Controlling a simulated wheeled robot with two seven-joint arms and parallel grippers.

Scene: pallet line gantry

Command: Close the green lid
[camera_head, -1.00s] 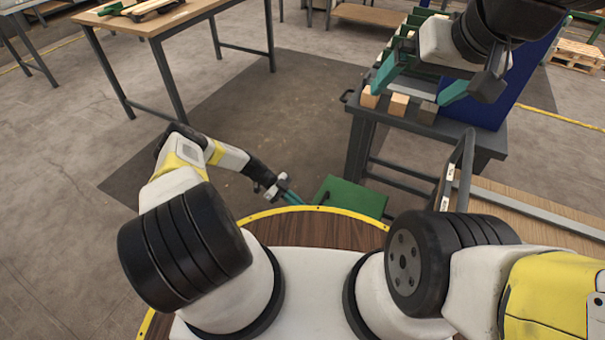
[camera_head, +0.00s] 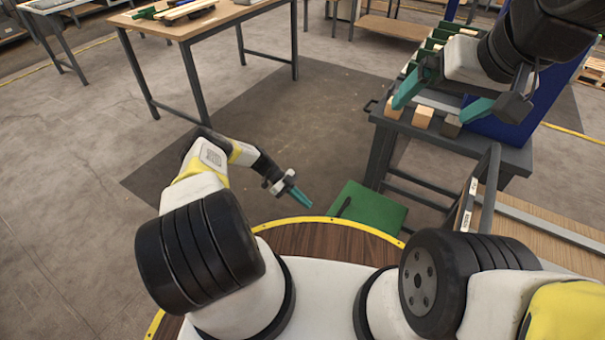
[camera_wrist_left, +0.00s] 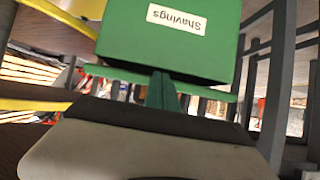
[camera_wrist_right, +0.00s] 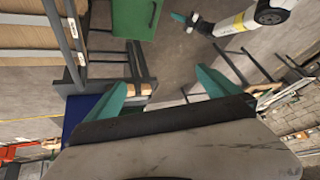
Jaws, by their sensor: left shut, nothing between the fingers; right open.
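The green lid (camera_head: 375,207) shows from above in the head view as a flat panel with a dark handle, just beyond the yellow-edged rim of my base. The green bin (camera_wrist_left: 150,45) labelled "Shavings" appears upside down in the left wrist view, with a green strip along its edge that looks like the lid; I cannot tell whether the lid sits fully flush. My left gripper (camera_head: 303,198) is shut and empty, left of the lid and apart from it in the head view. My right gripper (camera_head: 440,101) is open and empty, above the workbench far from the lid.
A dark workbench (camera_head: 460,140) carries wooden blocks (camera_head: 423,117), green dividers and a blue panel at the right. A dark upright frame (camera_head: 487,200) stands right of the lid. A wooden table (camera_head: 215,22) is at the back left. Open floor (camera_head: 290,120) lies between.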

